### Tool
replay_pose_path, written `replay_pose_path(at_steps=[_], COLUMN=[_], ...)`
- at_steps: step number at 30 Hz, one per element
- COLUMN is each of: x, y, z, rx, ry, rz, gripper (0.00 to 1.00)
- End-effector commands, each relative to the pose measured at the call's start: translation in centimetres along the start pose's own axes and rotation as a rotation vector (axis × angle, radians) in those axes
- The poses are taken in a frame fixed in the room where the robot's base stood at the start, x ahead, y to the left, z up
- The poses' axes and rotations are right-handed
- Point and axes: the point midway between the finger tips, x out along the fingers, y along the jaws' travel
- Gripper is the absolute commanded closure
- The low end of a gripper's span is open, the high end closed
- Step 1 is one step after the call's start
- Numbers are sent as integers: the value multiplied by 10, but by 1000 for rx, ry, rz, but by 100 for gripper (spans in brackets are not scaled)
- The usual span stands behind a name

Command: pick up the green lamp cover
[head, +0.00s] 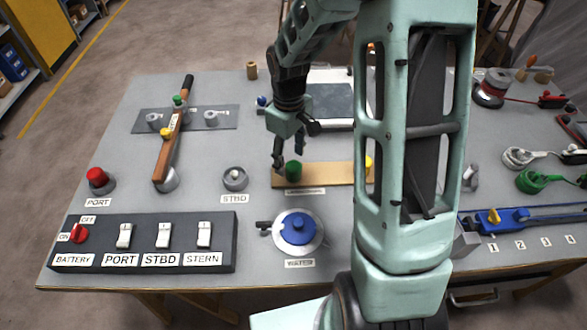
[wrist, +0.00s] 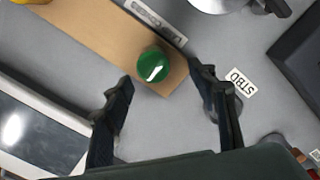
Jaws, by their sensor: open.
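The green lamp cover (head: 293,171) is a small rounded cap near the left end of a tan wooden board on the table. In the wrist view the green lamp cover (wrist: 153,66) lies on the board, a little beyond the fingertips and roughly midway between them. My gripper (head: 289,160) is open and empty, close above and behind the cover in the head view. In the wrist view my gripper (wrist: 160,82) has its two dark fingers wide apart, with neither seen touching the cover.
The wooden board (head: 330,174) also holds a yellow cover (head: 369,166), partly hidden by my arm. The STBD lamp base (head: 235,178) stands left of the board. A blue-lidded WATER fitting (head: 298,229) is in front, and a framed dark panel (head: 325,103) behind.

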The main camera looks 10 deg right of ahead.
Motion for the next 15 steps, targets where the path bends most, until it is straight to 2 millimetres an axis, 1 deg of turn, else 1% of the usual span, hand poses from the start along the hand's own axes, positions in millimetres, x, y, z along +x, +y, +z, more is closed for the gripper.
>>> replay_pose_path(at_steps=[4, 10, 12, 15], x=[12, 42, 49, 54], y=[2, 7, 7, 7], z=[3, 7, 7, 6], rx=[2, 2, 2, 3], ry=[-1, -1, 0, 2], rz=[-2, -2, -1, 1], gripper=[47, 47, 47, 47])
